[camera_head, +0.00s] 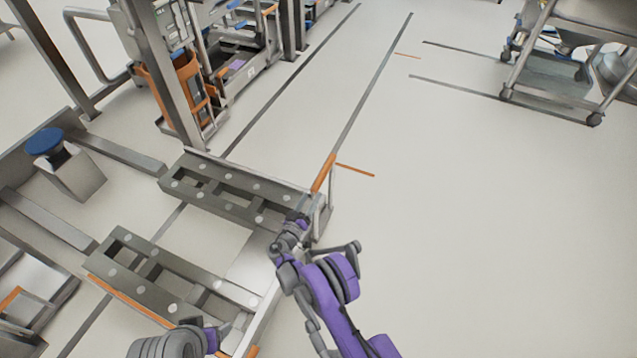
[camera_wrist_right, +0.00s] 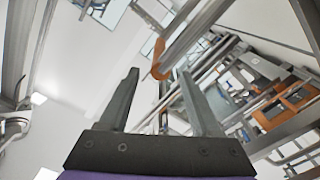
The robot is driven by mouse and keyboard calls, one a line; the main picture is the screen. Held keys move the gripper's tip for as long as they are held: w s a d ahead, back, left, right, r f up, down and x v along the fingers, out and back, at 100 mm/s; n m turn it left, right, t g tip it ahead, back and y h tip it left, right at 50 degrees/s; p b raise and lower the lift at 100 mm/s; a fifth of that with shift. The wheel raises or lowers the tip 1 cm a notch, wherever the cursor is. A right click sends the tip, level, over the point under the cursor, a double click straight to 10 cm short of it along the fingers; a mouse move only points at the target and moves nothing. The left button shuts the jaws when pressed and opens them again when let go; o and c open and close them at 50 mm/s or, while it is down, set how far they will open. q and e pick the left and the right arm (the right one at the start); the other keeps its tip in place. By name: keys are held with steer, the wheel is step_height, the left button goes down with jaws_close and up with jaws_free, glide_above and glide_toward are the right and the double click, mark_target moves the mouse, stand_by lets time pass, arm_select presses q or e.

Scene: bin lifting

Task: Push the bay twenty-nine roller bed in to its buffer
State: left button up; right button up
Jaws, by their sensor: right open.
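The roller bed is a low grey frame with a far rail (camera_head: 225,190) and a near rail (camera_head: 165,275), both dotted with round rollers. It lies left of centre in the head view. A grey block with a round blue cap (camera_head: 45,142), which looks like the buffer, stands beyond the bed's left end. My right gripper (camera_head: 297,219) is at the bed's right end. In the right wrist view its fingers (camera_wrist_right: 158,76) are apart, with nothing clearly between them. My left gripper (camera_head: 232,332) is low in the head view by the bed's near right corner; its jaws are unclear.
An upright post (camera_head: 163,75) and an orange-trimmed rack (camera_head: 175,90) stand behind the bed. A wheeled cart (camera_head: 560,85) is at the upper right. Dark and orange lines mark the floor. The floor (camera_head: 470,220) right of my arm is clear.

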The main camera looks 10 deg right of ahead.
mark_target(319, 183)
steer(key=b+x, duration=0.1)
steer(key=x, duration=0.7)
steer(key=c, duration=1)
steer(key=shift+d, duration=0.1)
jaws_close()
